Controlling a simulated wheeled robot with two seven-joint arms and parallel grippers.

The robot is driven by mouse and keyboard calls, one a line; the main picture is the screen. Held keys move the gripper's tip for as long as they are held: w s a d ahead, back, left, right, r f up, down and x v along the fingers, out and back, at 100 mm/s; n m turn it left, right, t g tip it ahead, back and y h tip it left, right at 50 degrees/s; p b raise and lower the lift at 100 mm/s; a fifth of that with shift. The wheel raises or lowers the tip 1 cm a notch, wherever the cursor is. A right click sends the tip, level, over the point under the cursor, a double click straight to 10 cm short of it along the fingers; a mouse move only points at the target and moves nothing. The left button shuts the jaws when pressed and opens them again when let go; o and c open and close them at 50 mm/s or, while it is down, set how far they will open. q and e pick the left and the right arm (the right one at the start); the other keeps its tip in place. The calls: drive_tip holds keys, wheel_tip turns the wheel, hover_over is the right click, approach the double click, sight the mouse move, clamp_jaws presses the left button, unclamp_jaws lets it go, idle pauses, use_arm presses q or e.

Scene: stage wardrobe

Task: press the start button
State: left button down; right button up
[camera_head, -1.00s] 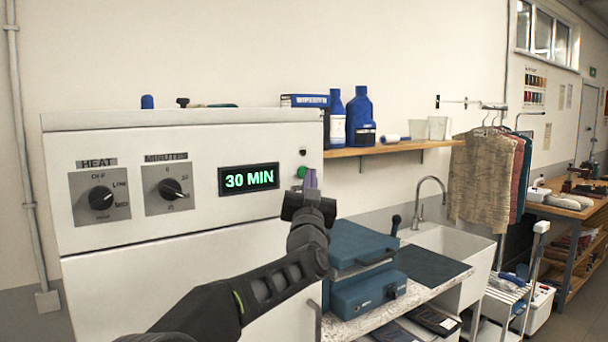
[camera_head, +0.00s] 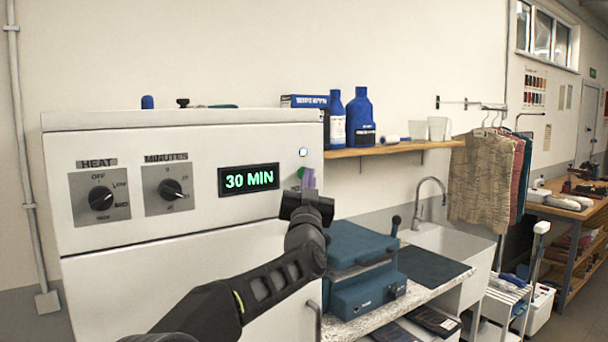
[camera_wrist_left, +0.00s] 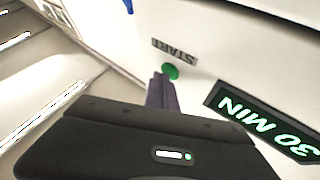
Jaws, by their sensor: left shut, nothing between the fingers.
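The green start button (camera_head: 301,172) is on the white machine's front panel, right of the display, and is partly hidden by my fingers in the head view. In the left wrist view the button (camera_wrist_left: 172,72) shows below its START label (camera_wrist_left: 175,49). My left gripper (camera_head: 309,178) is shut and empty, its purple fingers pointing at the panel. In the left wrist view its fingertips (camera_wrist_left: 160,77) are right beside the button; I cannot tell whether they touch it. My right gripper is not in view.
The display (camera_head: 249,180) reads 30 MIN. HEAT (camera_head: 101,198) and MINUTES (camera_head: 170,189) dials are at left. A blue press (camera_head: 362,270) stands on the counter at right, below a wooden shelf (camera_head: 395,148) with blue bottles.

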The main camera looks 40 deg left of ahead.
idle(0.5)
use_arm(q)
drive_tip(key=shift+s+d+b, duration=0.2)
drive_tip(key=shift+d+b, duration=0.2)
drive_tip(key=shift+d, duration=0.25)
drive_tip(key=d, duration=0.2)
drive_tip(key=s+d+b, duration=0.1)
drive_tip(key=d, duration=0.1)
drive_tip(key=shift+s+d, duration=0.2)
drive_tip(key=shift+d, duration=0.2)
idle(0.7)
